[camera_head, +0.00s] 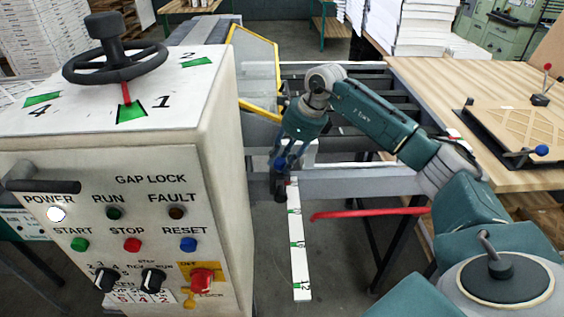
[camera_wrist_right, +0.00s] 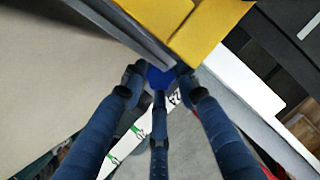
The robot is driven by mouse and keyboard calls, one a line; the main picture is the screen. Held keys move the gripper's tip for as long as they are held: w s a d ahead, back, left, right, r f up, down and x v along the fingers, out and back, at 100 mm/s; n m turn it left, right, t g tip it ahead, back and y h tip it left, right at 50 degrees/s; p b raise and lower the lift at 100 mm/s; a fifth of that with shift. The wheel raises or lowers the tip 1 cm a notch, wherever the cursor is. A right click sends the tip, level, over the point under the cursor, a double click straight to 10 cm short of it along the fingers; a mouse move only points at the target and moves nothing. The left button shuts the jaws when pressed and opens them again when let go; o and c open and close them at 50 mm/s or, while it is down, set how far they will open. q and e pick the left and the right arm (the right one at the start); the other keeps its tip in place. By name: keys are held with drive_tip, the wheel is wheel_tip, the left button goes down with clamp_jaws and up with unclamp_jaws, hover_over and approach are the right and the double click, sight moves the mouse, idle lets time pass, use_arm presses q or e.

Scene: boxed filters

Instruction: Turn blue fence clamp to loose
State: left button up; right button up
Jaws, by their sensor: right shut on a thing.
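The blue fence clamp (camera_wrist_right: 160,77) shows in the right wrist view as a blue knob between my right gripper's fingertips, below a grey and yellow edge. My right gripper (camera_wrist_right: 162,84) has its dark blue fingers closed around it. In the head view my right gripper (camera_head: 281,178) reaches down at the far end of the white scale (camera_head: 300,255), beside the grey fence rail (camera_head: 355,182). The fingers and arm hide most of the clamp there, so its loose or tight position cannot be told. My left gripper is out of view.
A beige control cabinet (camera_head: 222,160) with a black handwheel (camera_head: 115,62) stands close left of the gripper. A yellow-framed guard (camera_head: 263,43) is behind it. A red bar (camera_head: 370,213) sticks out at right. A wooden table (camera_head: 450,85) holds a jig with a blue-knobbed lever (camera_head: 541,150).

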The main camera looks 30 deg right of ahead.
drive_tip(key=shift+w+d+r+n, duration=0.15)
drive_tip(key=shift+w+r+n, duration=0.25)
drive_tip(key=shift+n, duration=0.3)
drive_tip(key=o, duration=1)
drive_tip(key=shift+o, duration=0.5)
drive_tip(key=shift+s+f+y, duration=0.1)
drive_tip(key=shift+f+y, duration=0.05)
drive_tip(key=shift+y, duration=0.15)
drive_tip(key=v, duration=0.8)
